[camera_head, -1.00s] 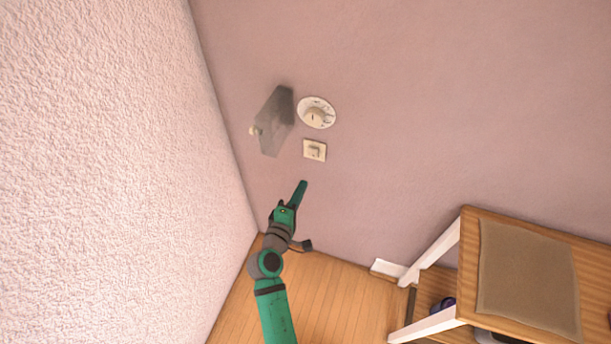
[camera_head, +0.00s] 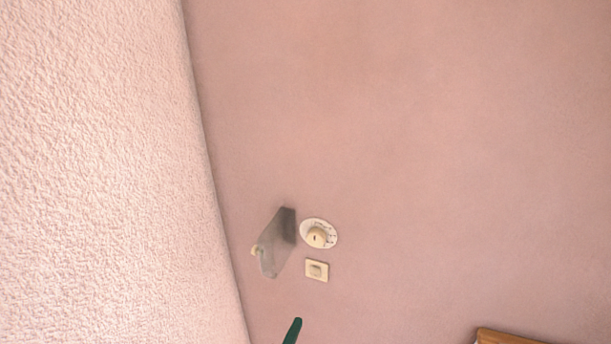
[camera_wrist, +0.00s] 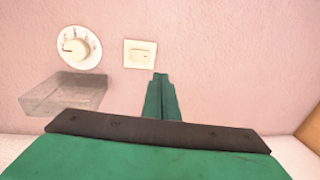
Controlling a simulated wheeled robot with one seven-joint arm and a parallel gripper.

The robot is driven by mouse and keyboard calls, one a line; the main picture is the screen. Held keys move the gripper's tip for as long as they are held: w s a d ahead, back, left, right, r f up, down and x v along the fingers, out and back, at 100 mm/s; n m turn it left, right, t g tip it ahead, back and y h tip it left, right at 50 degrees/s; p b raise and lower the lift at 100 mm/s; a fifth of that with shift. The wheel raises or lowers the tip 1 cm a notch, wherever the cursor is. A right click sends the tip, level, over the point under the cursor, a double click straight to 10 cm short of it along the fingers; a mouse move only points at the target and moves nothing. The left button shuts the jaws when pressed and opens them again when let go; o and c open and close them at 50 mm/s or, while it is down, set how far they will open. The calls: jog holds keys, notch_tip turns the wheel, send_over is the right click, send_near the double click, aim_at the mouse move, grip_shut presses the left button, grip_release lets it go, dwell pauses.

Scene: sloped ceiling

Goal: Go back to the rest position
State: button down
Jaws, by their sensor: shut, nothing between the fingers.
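My gripper (camera_head: 292,331) shows only as a green tip at the bottom edge of the head view, below the wall fittings. The rest of my arm is out of that frame. In the wrist view my gripper (camera_wrist: 161,78) has its green fingers together with nothing between them, pointing at the pink wall just below a square switch (camera_wrist: 139,54). The fingertips look apart from the switch.
A round dial (camera_head: 318,233) is on the wall above the square switch (camera_head: 317,270). A see-through grey box (camera_head: 276,243) juts out left of them. A textured wall (camera_head: 100,170) bounds the left. A wooden furniture edge (camera_head: 505,336) shows at bottom right.

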jog(key=s+f+m+g+y, duration=0.1)
jog(key=s+f+m+y, duration=0.2)
jog(key=s, duration=0.7)
jog(key=s+f+m+g+y, duration=0.15)
jog(key=s+f, duration=0.25)
jog(key=s, duration=0.5)
jog(key=s+d+r+m+t, duration=0.1)
jog(key=s+d+r+m, duration=0.1)
jog(key=s+r+m, duration=0.3)
jog(key=s+d+r+m+t, duration=0.1)
jog(key=s+r+m, duration=0.4)
jog(key=s, duration=0.7)
jog(key=shift+d+r+y, duration=0.3)
jog(key=shift+d+y, duration=0.05)
jog(key=shift+d, duration=0.25)
